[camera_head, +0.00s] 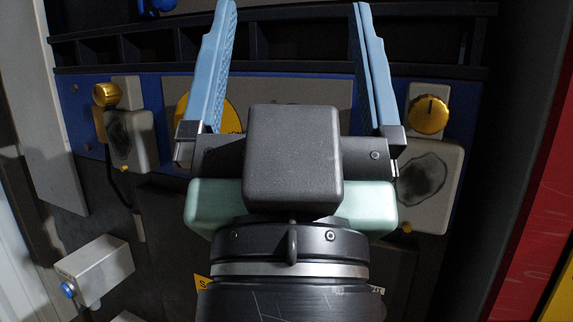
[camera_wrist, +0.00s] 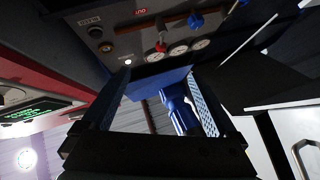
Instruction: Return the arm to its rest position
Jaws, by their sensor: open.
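My gripper (camera_head: 290,70) is in the middle of the head view, with its two blue fingers pointing up the picture and spread wide apart. Nothing shows between the fingertips, so it is open and empty. In the wrist view the dark fingers of my gripper (camera_wrist: 165,92) also stand wide apart. A blue object (camera_wrist: 178,108) shows between them, beyond the fingers; I cannot tell what it is. My wrist and gripper body cover the middle of the head view.
A panel with a yellow knob (camera_head: 429,114) is right of my gripper, and another yellow knob (camera_head: 106,95) is left. A grey box (camera_head: 95,270) with a blue button is lower left. Gauges (camera_wrist: 178,50) and a green-lit display (camera_wrist: 32,113) show in the wrist view.

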